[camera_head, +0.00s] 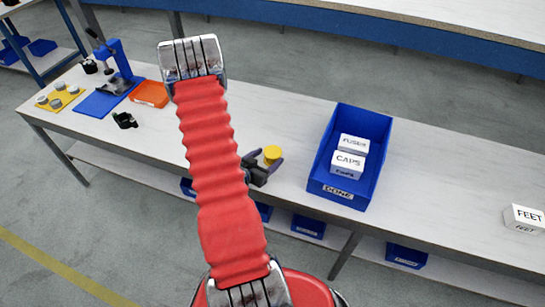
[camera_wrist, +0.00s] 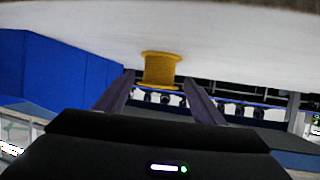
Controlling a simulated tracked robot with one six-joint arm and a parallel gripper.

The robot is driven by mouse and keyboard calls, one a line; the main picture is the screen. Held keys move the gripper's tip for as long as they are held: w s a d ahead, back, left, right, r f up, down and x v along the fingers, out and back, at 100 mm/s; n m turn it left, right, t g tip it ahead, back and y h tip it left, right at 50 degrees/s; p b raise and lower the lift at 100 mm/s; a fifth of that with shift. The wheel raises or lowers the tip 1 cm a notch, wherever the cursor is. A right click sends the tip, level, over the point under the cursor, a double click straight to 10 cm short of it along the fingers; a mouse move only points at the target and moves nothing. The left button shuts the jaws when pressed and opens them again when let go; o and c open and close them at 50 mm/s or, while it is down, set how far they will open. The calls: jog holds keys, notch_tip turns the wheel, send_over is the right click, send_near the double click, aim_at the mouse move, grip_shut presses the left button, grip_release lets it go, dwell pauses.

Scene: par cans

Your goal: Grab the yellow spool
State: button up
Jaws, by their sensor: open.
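The yellow spool (camera_head: 272,153) stands on the white workbench near its front edge, left of the blue bin. In the wrist view the spool (camera_wrist: 163,68) appears between the tips of my two dark fingers. My gripper (camera_head: 266,160) is open at the spool, with a finger to each side of it in the picture. I cannot tell how deep the spool is between the fingers or whether either finger touches it. My red arm hides part of the bench to the left.
A blue bin (camera_head: 376,165) marked DONE holds white boxes labelled FUSES (camera_head: 353,144) and CAPS (camera_head: 347,163). A FEET box (camera_head: 524,218) stands far right. At left are an orange tray (camera_head: 150,94), a blue press (camera_head: 119,60) and a black part (camera_head: 124,120). Bench between bin and FEET box is clear.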

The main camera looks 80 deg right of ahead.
aim_at(269, 156)
jog(key=shift+x, duration=1.9)
jog(key=shift+s+r, duration=0.1)
jog(key=shift+c, duration=0.4)
jog(key=c, duration=0.8)
jog(key=shift+c, duration=0.2)
jog(key=shift+r, duration=5)
